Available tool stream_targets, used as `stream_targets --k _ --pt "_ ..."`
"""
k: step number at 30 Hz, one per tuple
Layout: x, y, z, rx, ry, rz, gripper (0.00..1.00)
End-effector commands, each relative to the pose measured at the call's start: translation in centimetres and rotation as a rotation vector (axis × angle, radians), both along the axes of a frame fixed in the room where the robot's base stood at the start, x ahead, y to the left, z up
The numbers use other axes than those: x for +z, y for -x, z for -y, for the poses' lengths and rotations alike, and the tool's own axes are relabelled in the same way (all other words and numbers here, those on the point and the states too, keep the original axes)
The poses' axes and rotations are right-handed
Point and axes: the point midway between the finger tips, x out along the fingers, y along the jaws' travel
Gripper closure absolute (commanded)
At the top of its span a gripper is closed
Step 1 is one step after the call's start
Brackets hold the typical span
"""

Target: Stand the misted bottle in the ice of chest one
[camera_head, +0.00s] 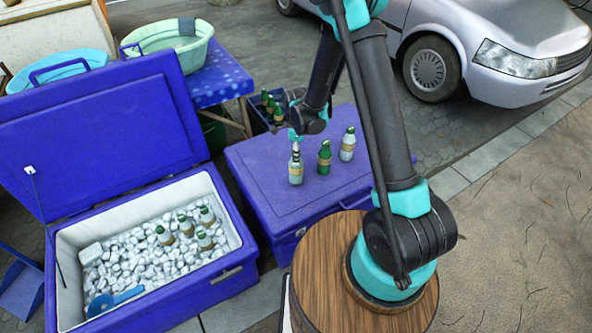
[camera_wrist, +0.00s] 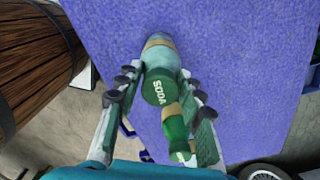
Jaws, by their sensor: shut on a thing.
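My gripper (camera_head: 296,143) is shut on a pale, misted bottle (camera_head: 296,170) with a green cap and tan label, over the closed blue chest's lid. The bottle is upright; I cannot tell whether its base touches the lid. In the wrist view the fingers (camera_wrist: 158,82) flank this bottle (camera_wrist: 163,57), its cap reading SODA. A green bottle (camera_head: 324,158) and another pale bottle (camera_head: 348,146) stand on the lid to its right. The open blue chest (camera_head: 75,240) at left holds white ice (camera_head: 150,262) with several bottles standing in it. I see no chest number.
A wooden barrel (camera_head: 330,270) is at front right. More bottles sit in a crate (camera_head: 262,124) behind. Ice is clear at front.

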Motion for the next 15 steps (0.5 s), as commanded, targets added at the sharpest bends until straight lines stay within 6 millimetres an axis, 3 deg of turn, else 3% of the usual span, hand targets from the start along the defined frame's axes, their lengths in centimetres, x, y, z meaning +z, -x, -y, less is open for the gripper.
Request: stream_targets --k 15 --pt "5.7 0.0 0.0 0.000 0.000 0.000 0.91"
